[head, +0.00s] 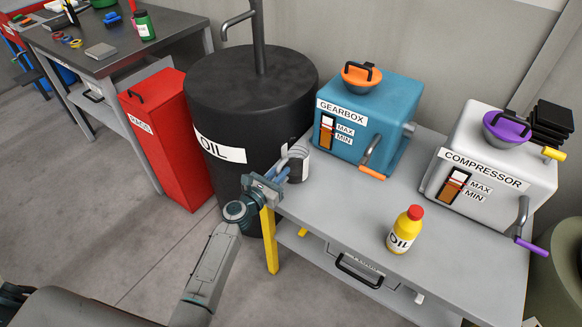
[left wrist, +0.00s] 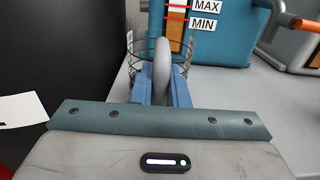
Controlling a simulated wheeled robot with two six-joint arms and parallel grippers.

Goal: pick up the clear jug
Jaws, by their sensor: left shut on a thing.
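The clear jug (head: 298,163) is see-through with dark level lines, in front of the black oil drum at the left end of the grey bench (head: 330,208). In the left wrist view its grey handle (left wrist: 162,68) stands upright between my blue fingers, and its lined wall (left wrist: 190,52) shows behind. My left gripper (head: 281,174) is shut on the jug's handle; it also shows in the left wrist view (left wrist: 160,88). I cannot tell whether the jug's base touches the bench. My right gripper is not in view.
The black oil drum (head: 250,100) stands close on the left. The blue gearbox (head: 385,112) is just right of the jug. A yellow oil bottle (head: 405,232) and the white compressor (head: 495,160) stand farther right. The bench middle is clear.

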